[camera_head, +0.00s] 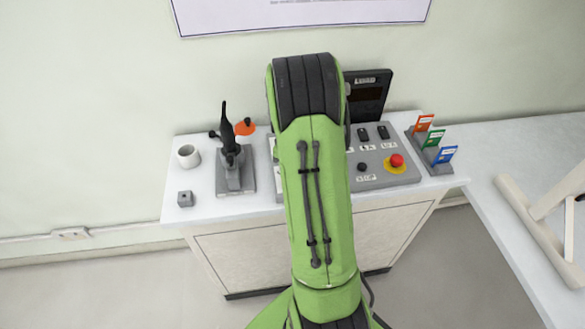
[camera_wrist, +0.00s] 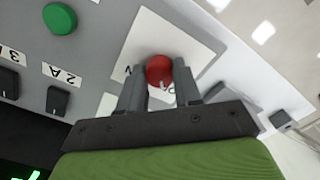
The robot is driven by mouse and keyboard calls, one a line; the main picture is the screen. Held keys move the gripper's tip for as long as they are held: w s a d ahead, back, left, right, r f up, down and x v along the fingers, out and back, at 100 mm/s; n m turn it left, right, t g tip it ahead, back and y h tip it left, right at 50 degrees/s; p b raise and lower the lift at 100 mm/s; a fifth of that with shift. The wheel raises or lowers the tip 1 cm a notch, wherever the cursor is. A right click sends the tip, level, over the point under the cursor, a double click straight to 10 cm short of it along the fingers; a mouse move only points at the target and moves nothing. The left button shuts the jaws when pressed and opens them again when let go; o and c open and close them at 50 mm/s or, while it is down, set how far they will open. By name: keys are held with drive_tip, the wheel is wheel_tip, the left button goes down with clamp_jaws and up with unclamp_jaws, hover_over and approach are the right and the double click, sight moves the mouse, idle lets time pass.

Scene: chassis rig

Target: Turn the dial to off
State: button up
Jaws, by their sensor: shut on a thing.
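The red round dial (camera_wrist: 160,71) shows in the wrist view, on a white label plate (camera_wrist: 158,30) of the grey control panel (camera_wrist: 110,35). My gripper (camera_wrist: 161,80) has one finger on each side of the dial and is shut on it. Marks on the plate are partly covered by the fingers, so I cannot tell which setting the dial points to. In the head view my green arm hides the dial and my gripper. The right part of the panel (camera_head: 378,178) shows there.
In the wrist view a green button (camera_wrist: 60,18) and black switches (camera_wrist: 57,100) are near my gripper. In the head view a joystick (camera_head: 230,158) and white cup (camera_head: 188,156) stand left, a red stop button (camera_head: 396,160) and card rack (camera_head: 431,150) right, a screen (camera_head: 367,94) behind.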

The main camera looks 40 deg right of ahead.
drive_tip(key=shift+w+n, duration=0.1)
drive_tip(key=shift+n, duration=0.3)
drive_tip(key=o, duration=1)
drive_tip(key=shift+o, duration=0.2)
drive_tip(key=shift+r, duration=0.1)
wheel_tip(320, 180, up, 16)
drive_tip(key=p, duration=0.3)
drive_tip(key=shift+f+p, duration=0.2)
drive_tip(key=shift+p, duration=0.2)
